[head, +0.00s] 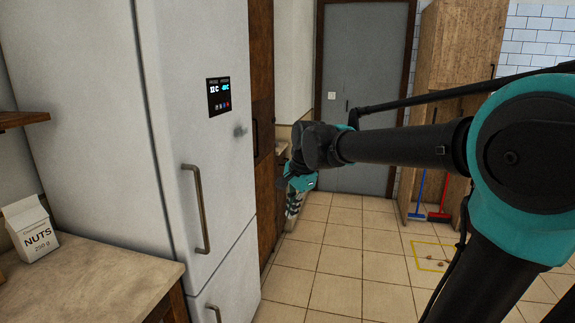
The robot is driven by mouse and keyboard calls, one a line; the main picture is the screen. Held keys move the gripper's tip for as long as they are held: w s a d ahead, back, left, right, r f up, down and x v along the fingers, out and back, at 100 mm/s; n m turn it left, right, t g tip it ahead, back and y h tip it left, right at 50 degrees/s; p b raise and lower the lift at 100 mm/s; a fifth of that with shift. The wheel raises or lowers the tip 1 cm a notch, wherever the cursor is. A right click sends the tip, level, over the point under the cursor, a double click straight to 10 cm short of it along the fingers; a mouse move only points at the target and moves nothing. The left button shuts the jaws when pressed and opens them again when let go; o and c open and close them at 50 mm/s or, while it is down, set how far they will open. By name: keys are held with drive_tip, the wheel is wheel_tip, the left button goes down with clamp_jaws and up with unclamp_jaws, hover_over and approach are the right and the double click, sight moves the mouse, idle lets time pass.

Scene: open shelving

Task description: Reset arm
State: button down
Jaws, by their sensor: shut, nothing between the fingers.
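My arm, black with teal joints, reaches in from the right of the head view and extends toward the middle. My gripper (293,207) hangs below the wrist, small and partly hidden behind the wrist joint. It is shut with nothing seen in it. It is in front of the floor and the brown cabinet edge, to the right of the fridge (194,130), and appears apart from them.
A counter (100,272) at the left holds a white NUTS carton (32,230). A grey door (364,90) is at the back. A wooden cabinet (455,50), a blue broom (419,195) and a red one (441,200) stand at the right. The tiled floor (345,255) is mostly clear, with a yellow-marked square (415,256).

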drive_tip(key=s+d+f+n+t+h, duration=0.1)
drive_tip(key=s+d+f+n, duration=0.4)
drive_tip(key=s+d+f, duration=0.3)
drive_tip(key=s+d+f+n+t+h, duration=0.1)
drive_tip(key=s+d+f+n, duration=0.4)
drive_tip(key=s+d+f, duration=0.3)
wheel_tip(320, 180, down, 5)
drive_tip(key=d, duration=0.2)
drive_tip(key=shift+d+r, duration=0.15)
drive_tip(key=shift+d, duration=0.15)
idle(0.5)
